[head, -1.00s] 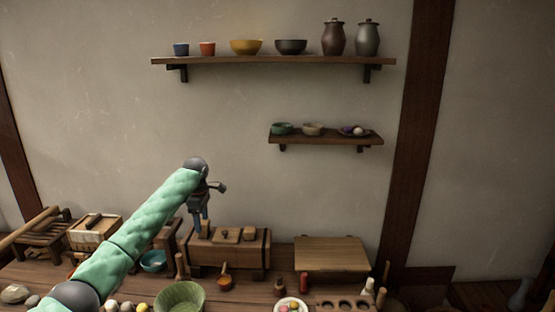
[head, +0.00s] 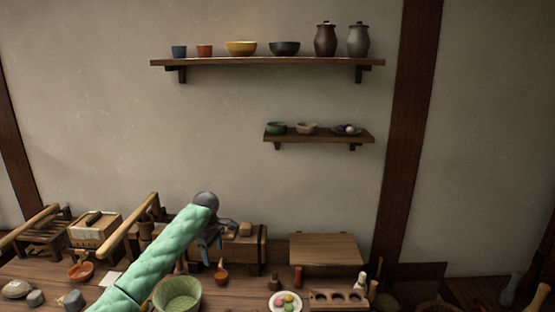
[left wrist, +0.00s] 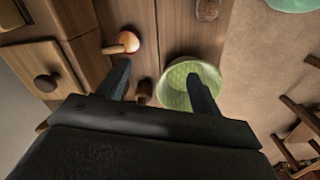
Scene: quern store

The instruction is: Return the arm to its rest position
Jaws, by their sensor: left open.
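My left arm comes in from the lower left of the head view. Its open, empty gripper (head: 211,243) points down in front of the wooden chest (head: 245,250), above the worktop (head: 240,292). In the left wrist view the two dark fingers of the gripper (left wrist: 160,78) stand well apart with nothing between them. The green bowl (left wrist: 180,70) lies below, partly covered by one finger. It also shows in the head view (head: 178,296), just right of my arm. My right gripper is not in view.
A small orange-brown cup with a handle (head: 222,275) stands near the chest. A plate of coloured balls (head: 285,302) and a wooden holder with holes (head: 338,298) are to the right. A wooden board (head: 325,250) lies behind. Two shelves (head: 265,62) (head: 330,137) hang above.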

